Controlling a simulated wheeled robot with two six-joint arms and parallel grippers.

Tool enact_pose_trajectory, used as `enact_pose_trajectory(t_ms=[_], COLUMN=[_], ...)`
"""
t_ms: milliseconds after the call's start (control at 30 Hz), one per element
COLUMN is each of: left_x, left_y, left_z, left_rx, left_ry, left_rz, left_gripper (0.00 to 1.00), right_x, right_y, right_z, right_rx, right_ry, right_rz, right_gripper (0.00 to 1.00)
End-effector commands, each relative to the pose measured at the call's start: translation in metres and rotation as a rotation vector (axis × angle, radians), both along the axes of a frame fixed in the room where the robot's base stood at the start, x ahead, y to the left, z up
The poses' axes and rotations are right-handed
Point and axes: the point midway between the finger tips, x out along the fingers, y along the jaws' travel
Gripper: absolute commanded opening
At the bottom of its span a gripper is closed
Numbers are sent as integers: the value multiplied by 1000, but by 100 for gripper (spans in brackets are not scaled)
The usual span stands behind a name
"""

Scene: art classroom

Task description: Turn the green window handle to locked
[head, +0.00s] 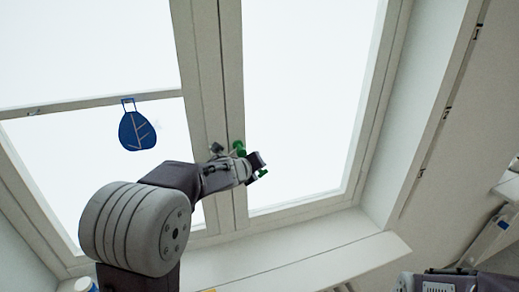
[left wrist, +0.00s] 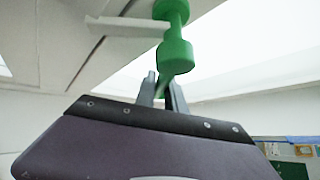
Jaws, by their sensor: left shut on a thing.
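The green window handle (head: 239,148) is on the light grey window frame between two bright panes in the head view. In the left wrist view, the green handle (left wrist: 175,52) shows a round knob with a thinner stem running down from it. My left gripper (head: 258,165) is at the handle, and its fingers (left wrist: 165,88) are shut on the handle's lower green part. The gripper hides part of the handle in the head view. My right gripper is not in view; only a part of my right arm shows at the bottom right.
The window sill (head: 300,262) runs below the panes. A white sloped wall (head: 465,130) is on the right. The right pane (head: 305,100) is clear of objects.

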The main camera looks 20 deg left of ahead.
Motion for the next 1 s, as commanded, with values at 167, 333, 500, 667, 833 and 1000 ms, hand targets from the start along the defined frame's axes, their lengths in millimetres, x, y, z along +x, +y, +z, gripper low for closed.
enact_pose_trajectory(t_ms=[167,333,500,667,833,1000], left_x=[-6,-11,-16,-19,-22,-23], left_y=[8,16,23,28,33,35], left_z=[3,-2,-6,-8,-10,-12], left_rx=[138,261,366,443,497,526], left_ry=[96,178,249,299,335,354], left_rz=[-1,-1,-1,-2,1,0], left_gripper=[0,0,0,0,0,0], right_x=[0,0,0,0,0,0], right_y=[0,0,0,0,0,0], right_z=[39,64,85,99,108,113], right_rx=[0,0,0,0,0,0], right_ry=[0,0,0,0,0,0], right_rz=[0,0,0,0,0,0], right_gripper=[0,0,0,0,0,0])
